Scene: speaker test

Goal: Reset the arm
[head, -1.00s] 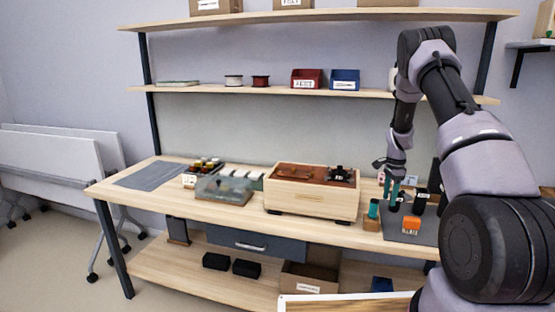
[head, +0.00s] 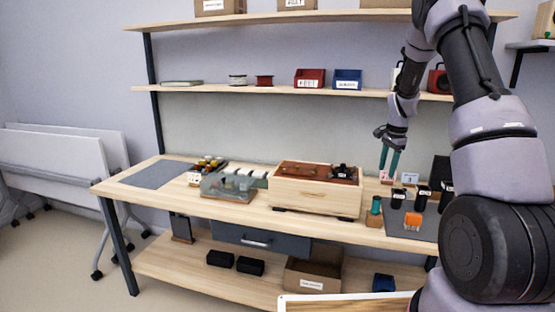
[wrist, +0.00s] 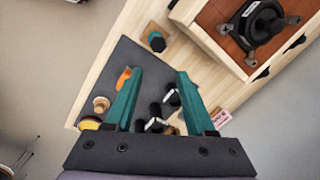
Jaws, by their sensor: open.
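My gripper (head: 390,160) hangs at the right of the workbench in the head view, with its teal fingers pointing down above the bench top. In the wrist view its two teal fingers (wrist: 155,98) stand wide apart with nothing held between them. The mat also shows in the wrist view (wrist: 97,82). The fingers hide part of the mat there.
A wooden box (head: 315,198) with a brown top and a black device stands left of my gripper. A teal-topped piece (head: 375,206) stands between box and mat. A clear-lidded case (head: 229,187) is farther left. Shelves (head: 290,90) with bins run behind. The bench's left end has a bare grey mat (head: 158,174).

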